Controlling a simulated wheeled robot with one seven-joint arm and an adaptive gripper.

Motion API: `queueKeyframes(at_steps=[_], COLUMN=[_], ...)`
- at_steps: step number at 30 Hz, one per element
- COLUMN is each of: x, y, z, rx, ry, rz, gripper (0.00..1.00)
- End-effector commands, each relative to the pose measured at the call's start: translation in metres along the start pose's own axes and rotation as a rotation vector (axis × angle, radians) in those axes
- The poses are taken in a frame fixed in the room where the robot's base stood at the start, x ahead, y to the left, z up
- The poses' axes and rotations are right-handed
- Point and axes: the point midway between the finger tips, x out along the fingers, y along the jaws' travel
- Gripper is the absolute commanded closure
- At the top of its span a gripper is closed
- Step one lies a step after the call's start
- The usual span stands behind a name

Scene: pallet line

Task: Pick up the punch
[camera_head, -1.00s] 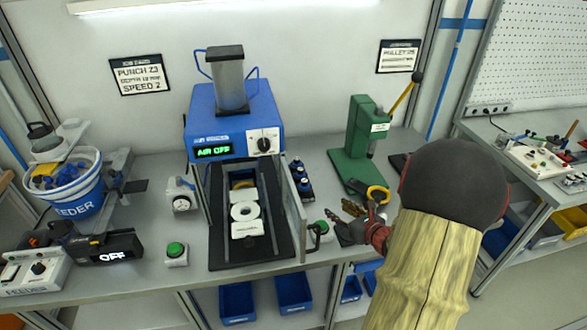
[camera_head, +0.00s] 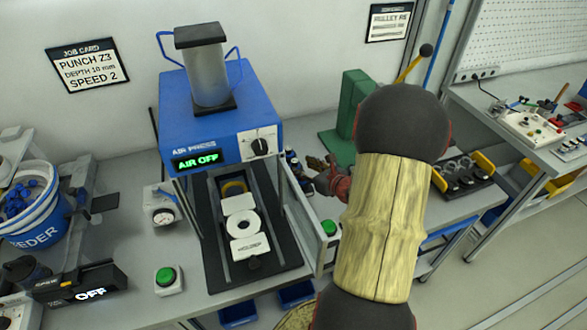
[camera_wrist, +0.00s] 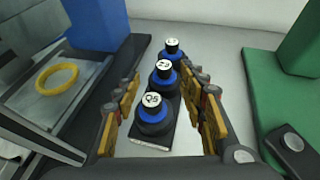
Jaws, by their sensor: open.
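Several black punches with blue collars and white labelled caps stand upright in a row on a dark holder (camera_wrist: 137,140). In the wrist view the nearest punch (camera_wrist: 153,110) reads Q5, the middle punch (camera_wrist: 163,78) has a label too small to read surely, and the farthest punch (camera_wrist: 172,50) is also unclear. My gripper (camera_wrist: 168,95) is open, its yellow-padded fingers to either side of the row, with nothing held. In the head view the gripper (camera_head: 328,175) is partly hidden by my arm, beside the punches (camera_head: 293,163). A job card (camera_head: 88,66) reads PUNCH Z3.
The blue air press (camera_head: 205,120), showing AIR OFF, stands left of the punches, with a clear side guard (camera_head: 298,205) close by. A green press (camera_head: 350,105) stands to the right. A rack of dark parts (camera_head: 462,177) sits at the bench's right.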

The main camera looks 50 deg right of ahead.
Motion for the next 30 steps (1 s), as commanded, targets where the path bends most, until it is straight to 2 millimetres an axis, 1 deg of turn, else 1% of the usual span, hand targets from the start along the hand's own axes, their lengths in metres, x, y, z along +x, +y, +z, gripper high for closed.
queueKeyframes(at_steps=[6, 9, 11, 18, 30], x=[0.029, 0.042, 0.047, 0.047, 0.047], y=[-0.006, -0.006, -0.006, -0.007, -0.007], z=[-0.003, -0.002, -0.002, 0.000, 0.000], rx=[-0.001, -0.001, 0.000, 0.001, 0.000], ry=[0.000, 0.000, 0.001, 0.001, 0.001], rz=[0.002, 0.002, 0.001, -0.001, -0.001], gripper=[0.58, 0.58, 0.58, 0.59, 0.82])
